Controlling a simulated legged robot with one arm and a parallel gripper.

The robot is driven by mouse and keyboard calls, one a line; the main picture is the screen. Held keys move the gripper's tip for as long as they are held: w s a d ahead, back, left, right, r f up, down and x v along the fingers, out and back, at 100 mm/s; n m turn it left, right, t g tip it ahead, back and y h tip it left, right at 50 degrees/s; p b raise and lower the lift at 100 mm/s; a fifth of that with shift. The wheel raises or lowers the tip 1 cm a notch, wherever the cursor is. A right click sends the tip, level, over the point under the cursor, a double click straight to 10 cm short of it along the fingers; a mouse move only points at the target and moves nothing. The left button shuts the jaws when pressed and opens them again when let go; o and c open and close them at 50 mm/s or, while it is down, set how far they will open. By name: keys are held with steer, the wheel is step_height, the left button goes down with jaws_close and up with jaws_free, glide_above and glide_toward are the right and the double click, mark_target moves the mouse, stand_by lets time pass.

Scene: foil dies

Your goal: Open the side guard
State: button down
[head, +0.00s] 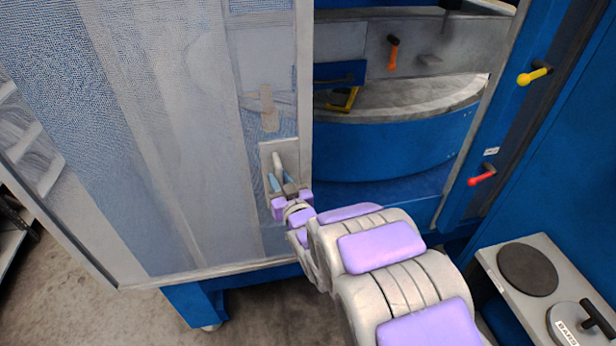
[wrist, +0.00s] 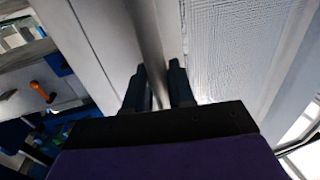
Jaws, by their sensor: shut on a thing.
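The side guard (head: 165,120) is a large mesh-like panel in a pale frame, filling the left of the head view. Its right edge stands beside an opening into the blue machine. A pale handle (head: 278,163) sits on a plate near that edge. My gripper (head: 283,187) is at the handle's lower part. In the wrist view the two dark fingers (wrist: 158,88) stand on either side of a grey bar, the handle (wrist: 148,45), and are shut on it. The guard's mesh (wrist: 235,50) shows to the right there.
The opening shows a blue drum (head: 400,148), an orange lever (head: 393,52) and a yellow handle (head: 345,100). A yellow knob (head: 534,75) and a red knob (head: 482,179) are on the right post. A grey bench (head: 545,305) with round dies stands at lower right.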

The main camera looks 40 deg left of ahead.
mark_target(259, 170)
steer(key=shift+s+a, duration=0.6)
steer(key=shift+s, duration=0.15)
steer(key=shift+s+a, duration=0.55)
steer(key=shift+s, duration=0.2)
steer(key=shift+r, duration=0.1)
steer(key=c, duration=1.1)
jaws_free()
steer(key=shift+d, duration=0.1)
